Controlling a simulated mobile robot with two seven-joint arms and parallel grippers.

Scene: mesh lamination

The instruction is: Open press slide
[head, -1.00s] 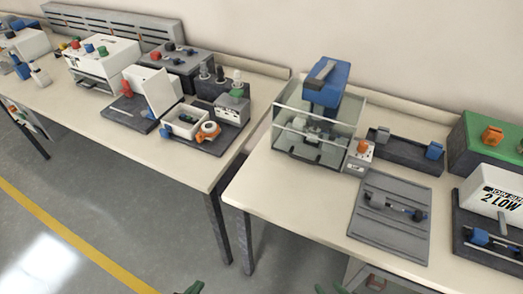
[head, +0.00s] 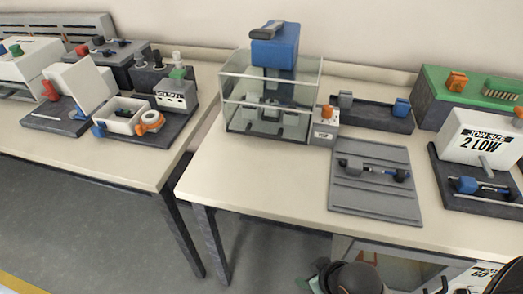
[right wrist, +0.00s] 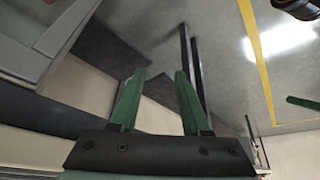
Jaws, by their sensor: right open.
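The press (head: 273,95) stands at the back left of the right-hand table. It has a blue head with a grey-black bar on top and a clear box-like guard around its lower part. The slide cannot be told apart clearly behind the clear panels. My right gripper (right wrist: 158,75) shows in the right wrist view with its two green fingers apart and nothing between them. It points at the floor and table legs, away from the press. In the head view only dark parts of my arm show low at the front edge. My left gripper is not clearly in view.
A small orange-knobbed control box (head: 325,122) stands right of the press. A grey ridged plate (head: 375,205) with a dark clamp lies in front of it. A white "2 LOW" box (head: 483,140) and a green-topped unit (head: 470,92) stand right. The tabletop in front of the press is clear.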

